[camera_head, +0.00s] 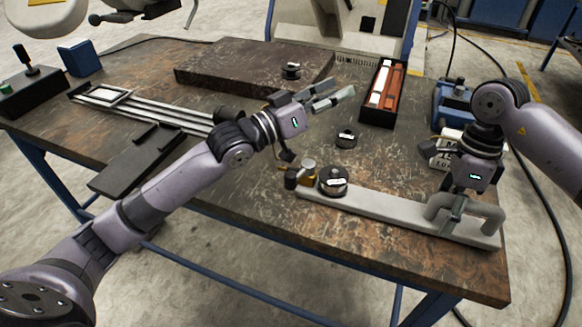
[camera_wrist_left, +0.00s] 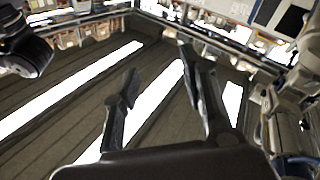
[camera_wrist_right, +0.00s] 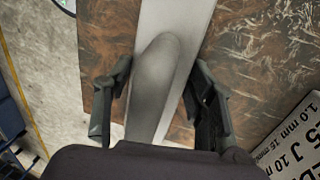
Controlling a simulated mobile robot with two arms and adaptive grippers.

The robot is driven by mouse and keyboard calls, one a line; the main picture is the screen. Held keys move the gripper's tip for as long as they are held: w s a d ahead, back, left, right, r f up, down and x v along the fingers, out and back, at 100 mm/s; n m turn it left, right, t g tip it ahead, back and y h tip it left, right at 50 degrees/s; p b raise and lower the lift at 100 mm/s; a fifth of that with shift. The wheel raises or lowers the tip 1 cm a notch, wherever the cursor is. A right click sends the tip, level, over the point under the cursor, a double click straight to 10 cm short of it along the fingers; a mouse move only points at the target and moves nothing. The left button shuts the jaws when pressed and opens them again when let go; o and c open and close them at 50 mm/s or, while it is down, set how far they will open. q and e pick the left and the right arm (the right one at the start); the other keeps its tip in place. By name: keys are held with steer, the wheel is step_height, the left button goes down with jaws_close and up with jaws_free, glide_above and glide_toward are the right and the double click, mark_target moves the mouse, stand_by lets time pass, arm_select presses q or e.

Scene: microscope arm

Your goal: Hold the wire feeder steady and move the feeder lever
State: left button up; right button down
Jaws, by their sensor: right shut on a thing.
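A long flat grey bar (camera_head: 390,208) lies along the front right of the table. It has a raised grey handle (camera_head: 487,211) at its right end and a round black part (camera_head: 333,181) with a small brass-coloured fitting (camera_head: 303,172) at its left end. I cannot tell for sure which part is the feeder lever. My right gripper (camera_head: 453,215) is shut on the grey handle; in the right wrist view the handle (camera_wrist_right: 155,85) lies between its fingers (camera_wrist_right: 160,105). My left gripper (camera_head: 335,95) is open and empty above the middle of the table, fingertips pointing right; its fingers (camera_wrist_left: 160,95) show apart in the left wrist view.
A dark slab (camera_head: 225,65) lies at the back, with a black disc on it. Another black disc (camera_head: 346,139) lies mid-table. A box of red and white rods (camera_head: 372,108) stands at the back right. Metal rails (camera_head: 150,112) lie at left. A white printed sign (camera_head: 437,152) stands near the right gripper.

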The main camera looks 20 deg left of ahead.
arm_select(q)
steer(key=d+f+m+g+y, duration=0.1)
steer(key=d+m+g, duration=0.5)
steer(key=m, duration=0.1)
step_height(320, 180, up, 5)
steer(key=m+g+y, duration=1)
steer(key=m+y, duration=0.1)
steer(key=m, duration=0.7)
glide_above(291, 174)
step_height(291, 174, down, 12)
steer(key=shift+s+r, duration=0.1)
steer(key=shift+r, duration=0.05)
steer(key=shift+c, duration=0.5)
jaws_close()
